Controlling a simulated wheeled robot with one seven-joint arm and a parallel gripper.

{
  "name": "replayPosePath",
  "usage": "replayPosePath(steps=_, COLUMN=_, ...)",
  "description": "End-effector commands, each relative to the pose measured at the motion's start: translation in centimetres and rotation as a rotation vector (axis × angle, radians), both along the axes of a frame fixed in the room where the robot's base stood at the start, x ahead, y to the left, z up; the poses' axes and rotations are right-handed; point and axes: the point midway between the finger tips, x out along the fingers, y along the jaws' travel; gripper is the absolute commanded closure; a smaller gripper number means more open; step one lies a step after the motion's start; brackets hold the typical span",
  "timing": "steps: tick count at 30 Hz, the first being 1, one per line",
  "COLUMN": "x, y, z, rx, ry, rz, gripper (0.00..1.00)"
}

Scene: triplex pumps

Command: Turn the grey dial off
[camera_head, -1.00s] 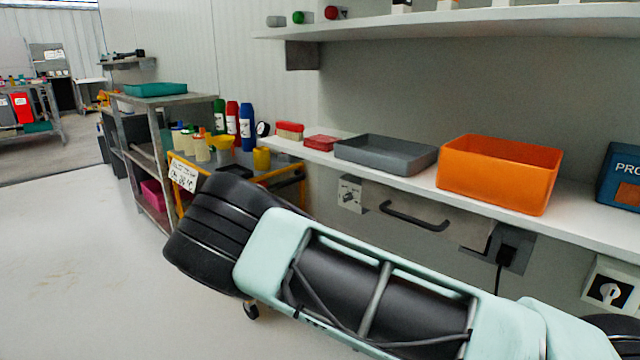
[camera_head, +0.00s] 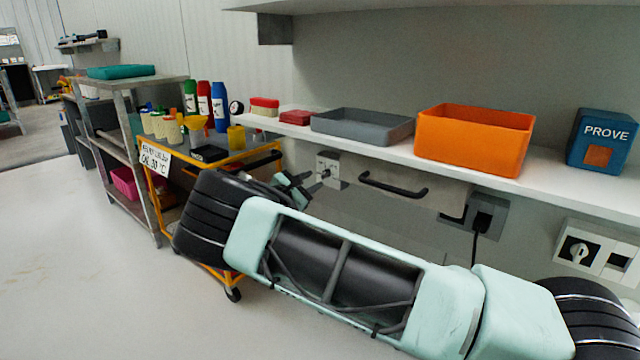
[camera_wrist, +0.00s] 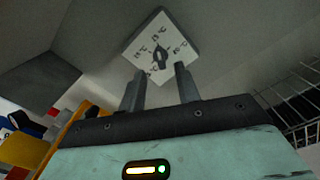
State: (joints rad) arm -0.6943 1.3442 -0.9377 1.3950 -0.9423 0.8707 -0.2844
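A grey dial (camera_head: 325,172) sits on a pale square plate on the wall under the white shelf, partly behind my gripper in the head view. In the wrist view the dial (camera_wrist: 159,57) is a dark knob on a light plate with several small markings around it. My gripper (camera_wrist: 159,84) has its two fingers apart with nothing between them. The dial lies beyond the fingertips, roughly centred between them, and appears apart from them. My gripper (camera_head: 304,185) is small and partly hidden by my arm in the head view.
A second rotary switch (camera_head: 580,251) is on the wall at right. A dark handle (camera_head: 393,186) and a socket with a cable (camera_head: 485,220) lie between. The shelf (camera_head: 390,150) holds an orange bin (camera_head: 475,142) and a grey tray (camera_head: 362,127). A yellow trolley (camera_head: 222,160) stands at left.

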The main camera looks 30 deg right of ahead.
Motion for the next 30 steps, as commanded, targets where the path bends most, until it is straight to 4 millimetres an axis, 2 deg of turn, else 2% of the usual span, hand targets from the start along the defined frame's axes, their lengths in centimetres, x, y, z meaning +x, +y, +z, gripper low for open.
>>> replayPosePath(steps=3, x=0.7, y=-2.0, z=-0.3, rx=0.002, ry=-0.002, rz=-0.002, gripper=0.67)
replayPosePath(steps=9, x=1.4, y=-4.0, z=-0.1, rx=0.001, ry=-0.001, rz=-0.001, gripper=0.67)
replayPosePath(steps=20, x=1.6, y=-4.4, z=0.0, rx=0.001, ry=-0.001, rz=0.0, gripper=0.67)
replayPosePath(steps=24, x=1.6, y=-4.4, z=0.0, rx=0.001, ry=-0.001, rz=0.0, gripper=1.0)
replayPosePath(steps=30, x=1.6, y=-4.4, z=0.0, rx=0.0, ry=0.001, rz=0.0, gripper=1.0)
